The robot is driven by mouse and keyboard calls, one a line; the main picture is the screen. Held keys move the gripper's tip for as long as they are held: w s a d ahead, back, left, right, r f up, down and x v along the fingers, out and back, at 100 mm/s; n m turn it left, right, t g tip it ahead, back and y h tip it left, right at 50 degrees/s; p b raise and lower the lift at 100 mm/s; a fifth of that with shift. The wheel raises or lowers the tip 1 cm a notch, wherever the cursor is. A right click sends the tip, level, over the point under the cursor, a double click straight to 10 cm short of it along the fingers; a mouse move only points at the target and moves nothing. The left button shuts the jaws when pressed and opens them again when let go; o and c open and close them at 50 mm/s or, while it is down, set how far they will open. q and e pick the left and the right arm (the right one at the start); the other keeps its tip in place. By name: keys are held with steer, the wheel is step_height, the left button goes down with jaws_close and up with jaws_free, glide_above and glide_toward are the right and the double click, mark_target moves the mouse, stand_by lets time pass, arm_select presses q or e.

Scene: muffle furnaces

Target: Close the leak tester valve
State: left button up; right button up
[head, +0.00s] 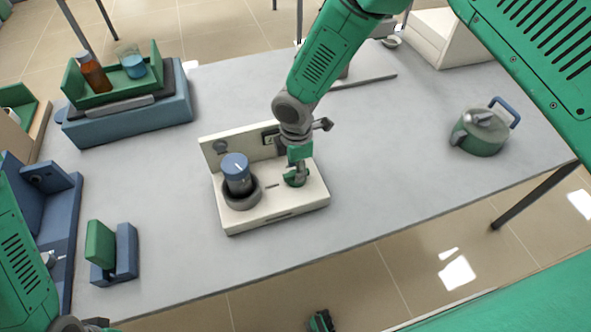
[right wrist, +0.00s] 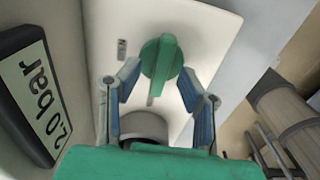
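The leak tester (head: 285,205) is a cream base with an upright back panel, standing mid-table. Its valve is a green knob (head: 293,180) with a bar handle, right of a blue-capped cylinder (head: 236,172) in a grey ring. In the right wrist view the green valve knob (right wrist: 162,58) sits between the blue-padded fingers of my right gripper (right wrist: 159,76). The fingers are apart, with visible gaps on both sides of it. In the head view my right gripper (head: 297,172) points down over the valve and partly hides it.
A display (right wrist: 40,95) reading "2.0 bar" is close to the right gripper. A green pot (head: 483,130) stands right. Table room is free between.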

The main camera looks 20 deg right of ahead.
step_height(320, 180, up, 10)
steer(key=shift+r, duration=0.15)
stand_by(0.5)
